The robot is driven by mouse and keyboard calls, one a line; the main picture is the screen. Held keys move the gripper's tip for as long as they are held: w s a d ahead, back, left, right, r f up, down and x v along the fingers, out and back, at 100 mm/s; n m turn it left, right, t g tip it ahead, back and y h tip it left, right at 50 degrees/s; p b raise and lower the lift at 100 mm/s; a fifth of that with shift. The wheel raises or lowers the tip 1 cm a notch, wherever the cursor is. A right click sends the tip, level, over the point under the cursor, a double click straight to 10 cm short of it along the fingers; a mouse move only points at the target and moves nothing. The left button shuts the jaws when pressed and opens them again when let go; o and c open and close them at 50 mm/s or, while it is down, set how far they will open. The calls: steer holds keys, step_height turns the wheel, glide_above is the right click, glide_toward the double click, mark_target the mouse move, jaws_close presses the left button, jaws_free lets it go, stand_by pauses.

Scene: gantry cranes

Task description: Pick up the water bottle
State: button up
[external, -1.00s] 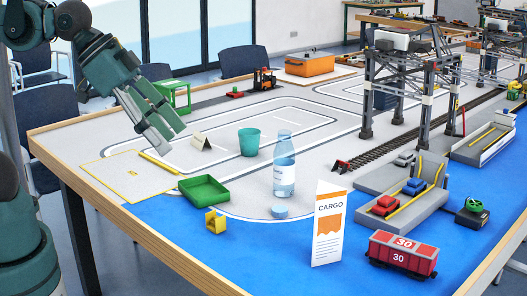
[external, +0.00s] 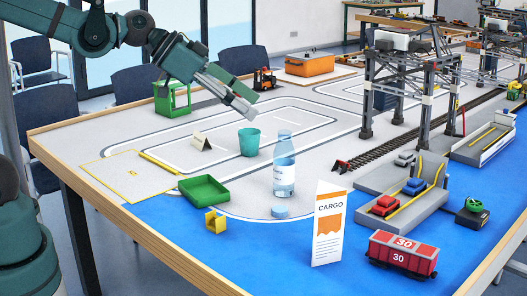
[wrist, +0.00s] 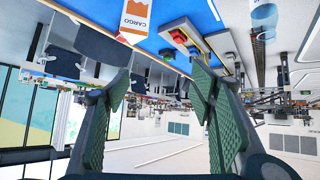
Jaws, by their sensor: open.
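The clear blue water bottle (external: 284,172) stands upright on the grey-and-blue table, in front of and to the right of the teal cup (external: 249,142). It has a white label. My gripper (external: 252,106) is open and empty, in the air above and to the left of the bottle in the external view, well apart from it. In the wrist view the scene is upside down and both padded fingers of my gripper (wrist: 163,88) are spread. A bluish see-through object (wrist: 263,20) shows at the top right there; I cannot tell if it is the bottle.
The CARGO card (external: 329,228) stands in front right. A green tray (external: 203,189) and a yellow block (external: 215,221) lie left. Crane frames (external: 402,85) rise behind right. A red wagon (external: 402,254) stands front right.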

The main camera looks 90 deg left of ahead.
steer(key=w+a+f+n+t+y, duration=0.1)
steer(key=w+a+y, duration=0.1)
steer(key=a, duration=1.1)
steer(key=w+a+n+t+y, duration=0.1)
steer(key=w+a+y, duration=0.1)
steer(key=a, duration=1)
glide_toward(285, 167)
steer(key=a+f, duration=0.1)
steer(key=w+a+f, duration=0.1)
steer(key=w+a, duration=0.1)
steer(key=shift+a+f+b, duration=0.3)
steer(key=shift+f, duration=0.1)
steer(key=shift+x, duration=1.25)
steer(key=shift+a, duration=0.1)
steer(key=shift+r+b+x, duration=0.2)
steer(key=shift+b+x, duration=0.55)
steer(key=shift+x, duration=1.8)
steer(key=shift+w+a, duration=0.1)
